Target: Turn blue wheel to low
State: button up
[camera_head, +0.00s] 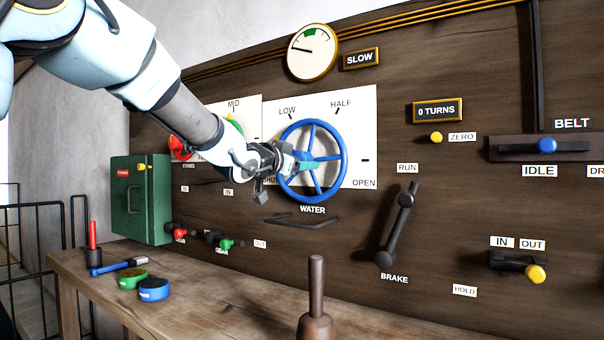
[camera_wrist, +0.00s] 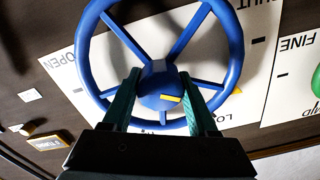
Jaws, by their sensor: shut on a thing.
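The blue wheel (camera_head: 343,160) is mounted upright on a white plate on the dark board, above the label WATER. The plate reads SHUT, LOW, HALF and OPEN around it. My gripper (camera_head: 305,166) reaches in from the left to the wheel's middle. In the wrist view, the gripper's (camera_wrist: 158,76) teal fingers stand on either side of the blue wheel's (camera_wrist: 236,45) hub, shut on it. A yellow mark (camera_wrist: 171,99) on the hub points right, roughly between the SHUT and LOW labels. My wrist partly hides SHUT in the head view.
A gauge (camera_head: 313,52) and a SLOW sign (camera_head: 361,59) are above. A brake lever (camera_head: 398,225) is to the right. A dark bar (camera_head: 300,220) juts out below the wheel. A wooden handle (camera_head: 316,290) stands at the bench front; a green box (camera_head: 140,200) is at left.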

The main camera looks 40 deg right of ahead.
jog(key=m+b, duration=0.2)
jog(key=m, duration=0.1)
jog(key=shift+f, duration=0.2)
jog(key=shift+r+m+b, duration=0.15)
jog(key=shift+m+b, duration=0.65)
jog(key=shift+m, duration=0.5)
jog(key=o, duration=1.4)
jog(key=shift+c, duration=0.2)
jog(key=v, duration=1.1)
jog(key=shift+b, duration=0.35)
